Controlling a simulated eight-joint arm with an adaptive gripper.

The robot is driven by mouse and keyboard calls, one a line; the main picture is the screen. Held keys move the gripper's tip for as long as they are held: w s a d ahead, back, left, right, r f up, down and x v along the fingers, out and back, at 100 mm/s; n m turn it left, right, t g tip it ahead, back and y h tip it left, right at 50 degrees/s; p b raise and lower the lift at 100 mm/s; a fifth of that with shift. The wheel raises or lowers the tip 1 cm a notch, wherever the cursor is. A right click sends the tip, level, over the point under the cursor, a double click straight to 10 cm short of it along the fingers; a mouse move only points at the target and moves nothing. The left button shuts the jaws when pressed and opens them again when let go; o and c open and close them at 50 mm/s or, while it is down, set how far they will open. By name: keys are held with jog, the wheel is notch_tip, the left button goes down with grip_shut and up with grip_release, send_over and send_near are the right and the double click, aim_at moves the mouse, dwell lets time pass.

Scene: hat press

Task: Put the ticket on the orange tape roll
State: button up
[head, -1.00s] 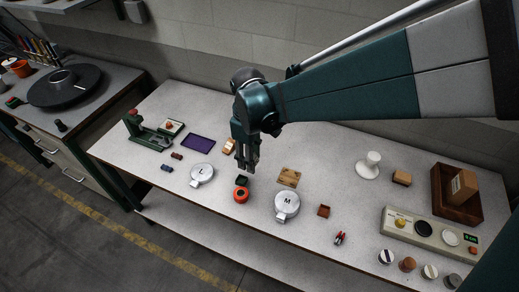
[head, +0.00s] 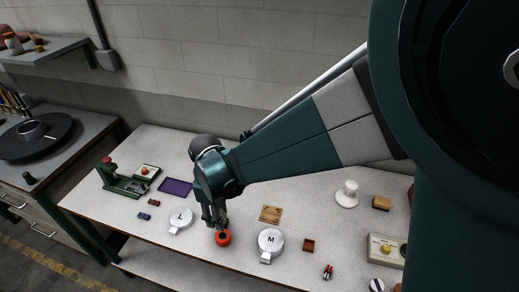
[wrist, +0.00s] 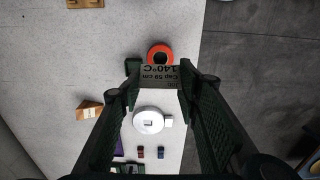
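The ticket (wrist: 160,77) is a small pale card with printed text reading "Cap 59 cm" and "140°C", upside down in the wrist view. My gripper (wrist: 160,85) is shut on it, with a dark finger at each side. The orange tape roll (wrist: 160,50) lies just beyond the ticket in the wrist view, its near part covered by the card. In the head view the orange tape roll (head: 223,240) is on the bench, right below my gripper (head: 217,226). I cannot tell whether the ticket touches the roll.
A wooden board (head: 271,214), purple tray (head: 175,187) and small red-brown box (head: 308,245) stand around. The bench's front edge is near the roll.

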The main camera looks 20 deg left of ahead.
send_over(223, 236)
jog(key=shift+a+f, duration=0.1)
jog(key=shift+f, duration=2.8)
jog(key=shift+f, duration=2.1)
jog(key=shift+f+b, duration=0.1)
jog(key=shift+b, duration=0.3)
jog(key=shift+o, duration=1.2)
jog(key=o, duration=0.4)
jog(key=shift+c, duration=0.2)
